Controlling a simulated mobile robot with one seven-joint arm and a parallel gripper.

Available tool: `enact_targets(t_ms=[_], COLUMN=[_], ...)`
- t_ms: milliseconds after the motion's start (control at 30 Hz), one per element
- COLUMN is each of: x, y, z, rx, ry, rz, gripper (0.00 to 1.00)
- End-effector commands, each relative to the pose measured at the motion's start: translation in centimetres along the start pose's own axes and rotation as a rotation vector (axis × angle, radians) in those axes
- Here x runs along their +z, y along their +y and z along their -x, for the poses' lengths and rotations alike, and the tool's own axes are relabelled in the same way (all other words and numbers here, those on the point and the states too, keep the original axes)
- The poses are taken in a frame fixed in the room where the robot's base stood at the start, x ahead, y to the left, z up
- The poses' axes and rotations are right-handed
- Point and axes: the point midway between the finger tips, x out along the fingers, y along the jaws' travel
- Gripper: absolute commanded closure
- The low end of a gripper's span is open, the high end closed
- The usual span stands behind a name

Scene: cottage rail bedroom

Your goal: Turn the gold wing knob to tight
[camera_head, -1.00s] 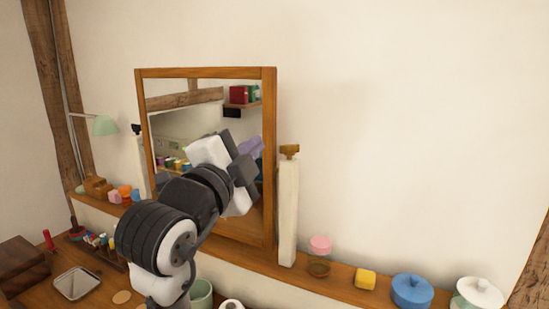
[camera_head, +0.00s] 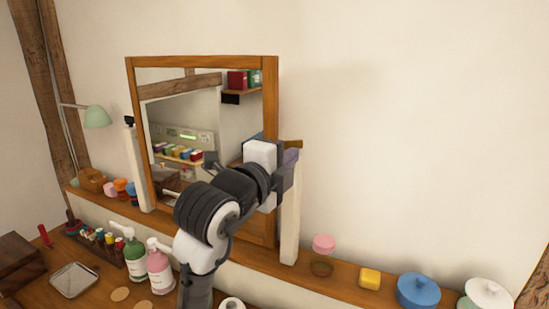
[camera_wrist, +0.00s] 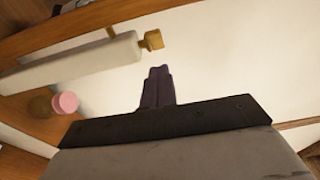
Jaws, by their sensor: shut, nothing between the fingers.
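The gold wing knob (camera_head: 294,143) sits at the top of the white post (camera_head: 289,225) right of the mirror (camera_head: 271,100). In the wrist view the knob (camera_wrist: 152,40) shows clearly at the end of the post (camera_wrist: 75,63). My gripper (camera_head: 291,165) is in front of the post's upper part, just below the knob, and hides part of it. In the wrist view the purple fingers (camera_wrist: 159,70) are shut together and empty. Their tips point toward the knob, with a visible gap between. I cannot tell the knob's exact turn.
The left post carries a dark knob (camera_head: 128,120). A pink jar (camera_head: 323,243), a yellow block (camera_head: 370,278) and a blue lidded pot (camera_head: 417,289) stand on the shelf to the right. The wall right of the post is clear.

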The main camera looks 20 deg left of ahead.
Motion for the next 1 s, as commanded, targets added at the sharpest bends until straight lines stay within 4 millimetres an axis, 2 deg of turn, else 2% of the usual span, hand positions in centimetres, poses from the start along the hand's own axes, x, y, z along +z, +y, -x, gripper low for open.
enact_targets(t_ms=[33,200,767,1000], x=[0.9,2.1,2.6,3.4], y=[-0.3,-0.1,0.1,0.3], z=[-0.5,-1.7,-2.1,-2.6], rx=[0.002,0.001,-0.001,-0.002], ry=[-0.005,-0.004,0.005,0.093], rz=[0.008,0.003,0.002,0.004], gripper=[1.0,1.0,1.0,1.0])
